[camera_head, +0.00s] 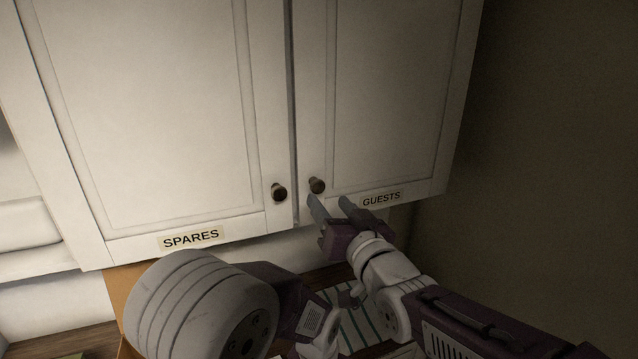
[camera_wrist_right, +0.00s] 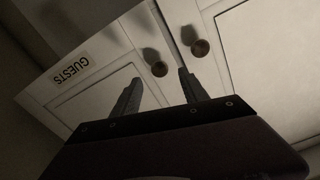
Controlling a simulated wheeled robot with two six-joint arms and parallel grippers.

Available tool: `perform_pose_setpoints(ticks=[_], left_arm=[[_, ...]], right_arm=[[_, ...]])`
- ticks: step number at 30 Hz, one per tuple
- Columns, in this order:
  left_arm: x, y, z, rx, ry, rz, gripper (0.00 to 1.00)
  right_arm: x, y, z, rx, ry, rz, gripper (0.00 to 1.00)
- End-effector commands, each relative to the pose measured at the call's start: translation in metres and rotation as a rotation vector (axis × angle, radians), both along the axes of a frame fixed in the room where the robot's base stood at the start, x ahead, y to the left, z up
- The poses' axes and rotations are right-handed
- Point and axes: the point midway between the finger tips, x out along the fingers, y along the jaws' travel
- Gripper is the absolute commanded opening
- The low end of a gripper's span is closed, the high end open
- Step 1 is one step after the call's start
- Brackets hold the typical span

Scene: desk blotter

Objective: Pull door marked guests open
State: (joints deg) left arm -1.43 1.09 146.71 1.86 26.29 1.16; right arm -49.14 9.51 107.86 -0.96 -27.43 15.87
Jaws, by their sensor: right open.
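The white cupboard door marked GUESTS (camera_head: 385,95) is on the right and looks shut, flush with its neighbour. Its label (camera_head: 381,199) is on the lower rail. Its round dark knob (camera_head: 317,185) is near the lower left corner. My right gripper (camera_head: 328,203) is open and empty just below this knob, fingers pointing up at the door. In the right wrist view the GUESTS knob (camera_wrist_right: 159,69) appears between and just beyond the spread fingertips (camera_wrist_right: 158,79); I see no contact. My left gripper is not clearly visible.
The door marked SPARES (camera_head: 150,110) is shut on the left. Its knob (camera_head: 279,192) is close beside the GUESTS knob. A striped item (camera_head: 362,328) lies below, partly hidden by my arms. A dark wall (camera_head: 550,150) stands right of the cupboard.

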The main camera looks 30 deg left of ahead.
Motion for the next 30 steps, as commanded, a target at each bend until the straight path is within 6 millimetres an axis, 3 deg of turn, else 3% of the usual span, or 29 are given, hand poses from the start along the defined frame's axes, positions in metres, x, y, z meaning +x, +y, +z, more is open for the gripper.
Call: perform_pose_setpoints(ticks=[3, 9, 20, 21, 26, 27, 30], left_arm=[[0.000, 0.000, 0.023, 0.000, -0.001, 0.000, 0.36], [0.000, 0.000, 0.042, 0.000, -0.001, 0.000, 0.36], [0.000, 0.000, 0.044, 0.000, -0.001, 0.000, 0.36], [0.000, 0.000, 0.044, 0.000, -0.001, 0.000, 0.36], [0.000, 0.000, 0.044, 0.000, -0.001, 0.000, 0.36], [0.000, 0.000, 0.044, 0.000, -0.001, 0.000, 0.36], [0.000, 0.000, 0.044, 0.000, -0.001, 0.000, 0.36]], right_arm=[[0.018, 0.020, 0.005, -0.004, 0.003, -0.001, 0.52], [0.040, 0.046, 0.005, -0.002, 0.001, 0.000, 0.52], [0.047, 0.054, 0.000, 0.000, 0.000, -0.001, 0.52], [0.047, 0.054, 0.000, 0.000, 0.000, -0.001, 0.49], [0.047, 0.054, 0.000, 0.000, 0.000, -0.002, 0.04], [0.047, 0.054, 0.000, 0.000, 0.000, -0.002, 0.00], [0.047, 0.054, 0.001, 0.000, 0.000, -0.001, 0.00]])
